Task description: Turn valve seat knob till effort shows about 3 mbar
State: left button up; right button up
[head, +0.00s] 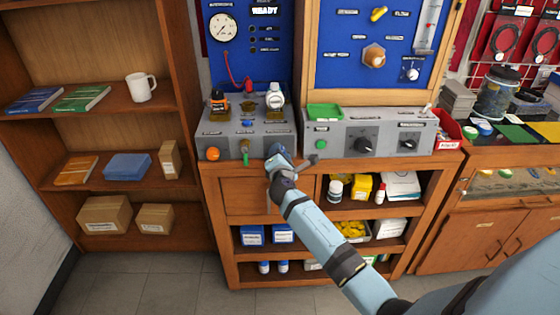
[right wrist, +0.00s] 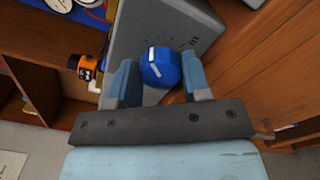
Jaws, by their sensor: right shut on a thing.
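A blue round knob with a white mark (right wrist: 160,67) shows in the right wrist view, on the grey bench panel. My right gripper (head: 277,154) reaches the front of the left grey control box (head: 222,143) in the head view. In the right wrist view its two fingers sit on either side of the blue knob, shut on it. In the head view the gripper hides the knob. A round dial gauge (head: 223,28) and a display reading READY (head: 264,10) are on the blue panel above. I can make out no effort value in mbar. My left gripper is not in view.
An orange knob (head: 212,154) and a green-tipped lever (head: 245,150) are on the same box, left of my gripper. A second grey box (head: 340,134) with black knobs stands to the right. Orange and white fittings (head: 275,96) stand on top of the left box.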

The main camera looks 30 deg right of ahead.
pick_arm(q)
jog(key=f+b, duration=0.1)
jog(key=b, duration=0.2)
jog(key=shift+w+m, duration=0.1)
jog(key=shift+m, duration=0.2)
pick_arm(e)
jog(key=m, duration=0.4)
jog(key=shift+f+m, duration=0.1)
jog(key=shift+m, duration=0.2)
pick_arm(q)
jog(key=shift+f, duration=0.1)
pick_arm(e)
jog(key=o, duration=0.9)
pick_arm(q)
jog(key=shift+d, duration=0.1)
